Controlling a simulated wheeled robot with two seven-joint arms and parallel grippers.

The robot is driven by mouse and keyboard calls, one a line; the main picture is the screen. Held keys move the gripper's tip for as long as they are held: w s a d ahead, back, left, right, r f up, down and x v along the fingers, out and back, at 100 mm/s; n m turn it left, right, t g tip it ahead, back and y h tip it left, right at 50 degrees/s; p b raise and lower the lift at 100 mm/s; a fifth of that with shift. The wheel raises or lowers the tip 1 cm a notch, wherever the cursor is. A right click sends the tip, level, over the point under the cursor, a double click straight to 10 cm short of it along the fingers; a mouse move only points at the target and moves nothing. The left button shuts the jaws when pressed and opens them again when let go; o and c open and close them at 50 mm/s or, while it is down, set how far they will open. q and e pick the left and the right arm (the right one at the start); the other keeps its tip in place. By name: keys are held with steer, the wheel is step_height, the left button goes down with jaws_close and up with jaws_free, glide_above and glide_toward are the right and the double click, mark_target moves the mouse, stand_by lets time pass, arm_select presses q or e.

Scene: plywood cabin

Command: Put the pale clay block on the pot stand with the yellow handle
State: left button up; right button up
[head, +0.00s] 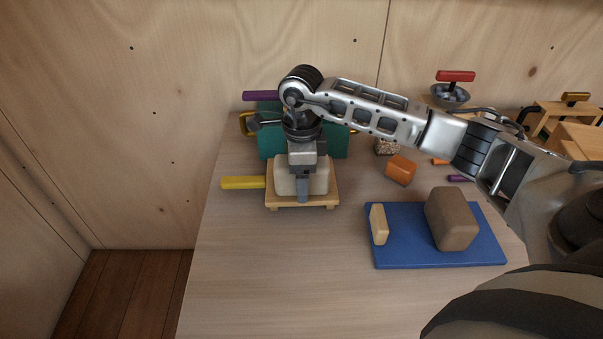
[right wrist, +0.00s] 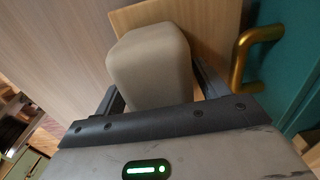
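The pale clay block (head: 284,178) rests on the small wooden pot stand (head: 327,201) with the yellow handle (head: 243,183). My right gripper (head: 302,186) reaches down over the block with one finger in front of it. In the right wrist view, the block (right wrist: 150,62) fills the space between both fingers, which lie against its sides. The board of the stand (right wrist: 213,22) shows behind it. The far finger is hidden in the head view. My left gripper is not in view.
A blue mat (head: 407,257) to the right holds a brown block (head: 452,218) and a small cream block (head: 379,224). An orange block (head: 400,170) lies behind it. A teal box-like thing (head: 270,141) stands right behind the stand. The front left of the table is clear.

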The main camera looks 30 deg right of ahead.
step_height(320, 180, up, 12)
steer(key=shift+r, duration=0.15)
stand_by(0.6)
stand_by(0.5)
